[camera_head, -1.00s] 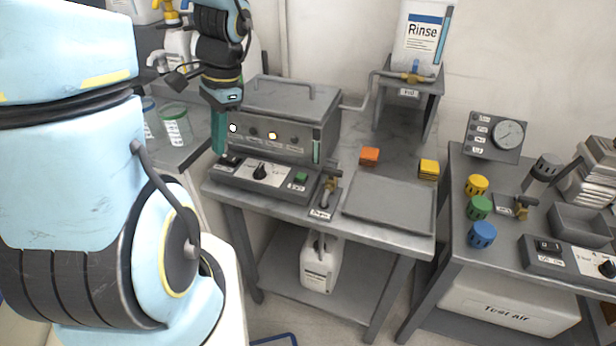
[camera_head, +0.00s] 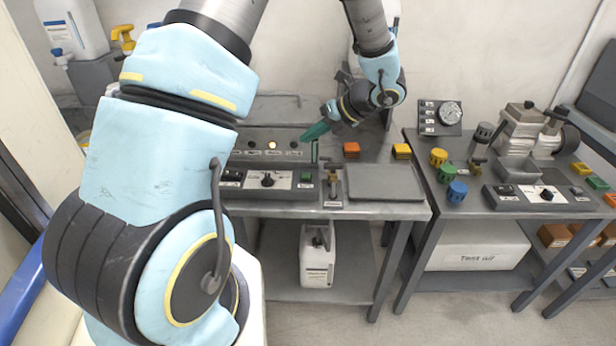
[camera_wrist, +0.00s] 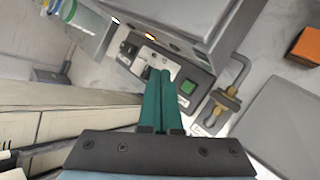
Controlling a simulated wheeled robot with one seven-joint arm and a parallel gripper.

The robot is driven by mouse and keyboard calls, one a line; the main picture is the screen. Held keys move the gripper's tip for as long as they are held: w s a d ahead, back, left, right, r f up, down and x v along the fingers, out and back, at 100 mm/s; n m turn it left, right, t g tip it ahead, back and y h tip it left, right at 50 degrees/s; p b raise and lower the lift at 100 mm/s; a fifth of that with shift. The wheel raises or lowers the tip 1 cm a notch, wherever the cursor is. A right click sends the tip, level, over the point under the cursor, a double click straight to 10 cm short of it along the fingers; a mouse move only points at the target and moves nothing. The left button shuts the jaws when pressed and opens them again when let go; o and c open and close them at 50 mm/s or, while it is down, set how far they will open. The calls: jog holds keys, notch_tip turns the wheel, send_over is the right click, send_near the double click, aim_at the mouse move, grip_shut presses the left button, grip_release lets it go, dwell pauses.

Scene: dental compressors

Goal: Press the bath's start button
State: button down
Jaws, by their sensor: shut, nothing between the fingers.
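The bath (camera_head: 262,142) is a grey tank with a row of small lamps on its front, one glowing orange. A control box (camera_head: 232,190) stands before it with a black switch, a dial and a green button (camera_head: 306,177). In the wrist view the green button (camera_wrist: 187,87) is uncovered, right of the fingertips. My gripper (camera_head: 307,137) has teal fingers, shut and empty, above and behind the button in the head view. In the wrist view my gripper (camera_wrist: 158,74) points at the control box, its tips overlapping the dial area. I see no contact with the button.
A brass valve (camera_head: 333,183) stands just right of the control box, also in the wrist view (camera_wrist: 224,103). A flat grey tray (camera_head: 385,182) lies further right, with orange (camera_head: 351,149) and yellow (camera_head: 401,151) blocks behind it. The tank wall rises close behind the box.

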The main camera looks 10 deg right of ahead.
jog(key=b, duration=0.7)
send_over(310, 177)
notch_tip(310, 177, down, 8)
jog(key=shift+a+f, duration=0.1)
jog(key=shift+f, duration=0.3)
jog(key=shift+f, duration=0.15)
dwell(1.5)
jog(key=shift+f, duration=0.25)
jog(key=shift+f, duration=0.45)
dwell(0.7)
jog(key=shift+r, duration=0.15)
jog(key=shift+r+p, duration=0.65)
jog(key=shift+r, duration=0.1)
